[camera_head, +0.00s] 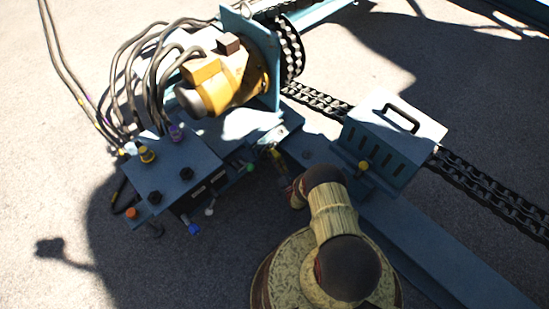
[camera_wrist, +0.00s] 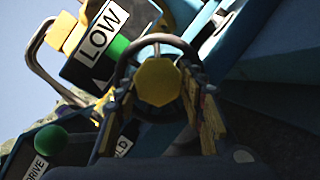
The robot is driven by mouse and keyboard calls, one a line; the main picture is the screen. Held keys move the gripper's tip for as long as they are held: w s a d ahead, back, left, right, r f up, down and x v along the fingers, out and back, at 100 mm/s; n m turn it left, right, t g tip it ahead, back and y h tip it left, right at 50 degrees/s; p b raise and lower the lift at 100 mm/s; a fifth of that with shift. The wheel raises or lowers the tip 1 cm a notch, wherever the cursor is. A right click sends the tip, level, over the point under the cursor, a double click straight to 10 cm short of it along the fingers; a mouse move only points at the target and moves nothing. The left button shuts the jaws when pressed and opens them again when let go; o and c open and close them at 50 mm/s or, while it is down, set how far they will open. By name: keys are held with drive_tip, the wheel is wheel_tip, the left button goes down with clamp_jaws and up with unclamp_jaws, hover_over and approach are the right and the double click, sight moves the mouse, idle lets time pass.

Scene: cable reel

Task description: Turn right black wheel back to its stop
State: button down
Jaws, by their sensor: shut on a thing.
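In the wrist view a black wheel with a yellow faceted hub (camera_wrist: 157,82) is in the middle. My gripper (camera_wrist: 160,100) has its yellow-and-dark fingers on the left and right sides of the wheel, shut on it. The lower part of the rim is hidden or dark between the fingers. In the head view my gripper (camera_head: 281,168) is at the right end of the blue control box, beside the blue frame. The wheel is too small and covered there to make out clearly.
The wrist view shows a LOW label (camera_wrist: 103,30), a green knob (camera_wrist: 48,141) and a DRIVE label (camera_wrist: 36,168). In the head view, a blue control box (camera_head: 170,165) with hoses stands left. A vented blue box (camera_head: 380,150) with a handle and heavy chains (camera_head: 480,183) are right.

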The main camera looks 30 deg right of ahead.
idle(0.4)
drive_tip(key=c, duration=1.1)
unclamp_jaws()
drive_tip(key=v, duration=1.2)
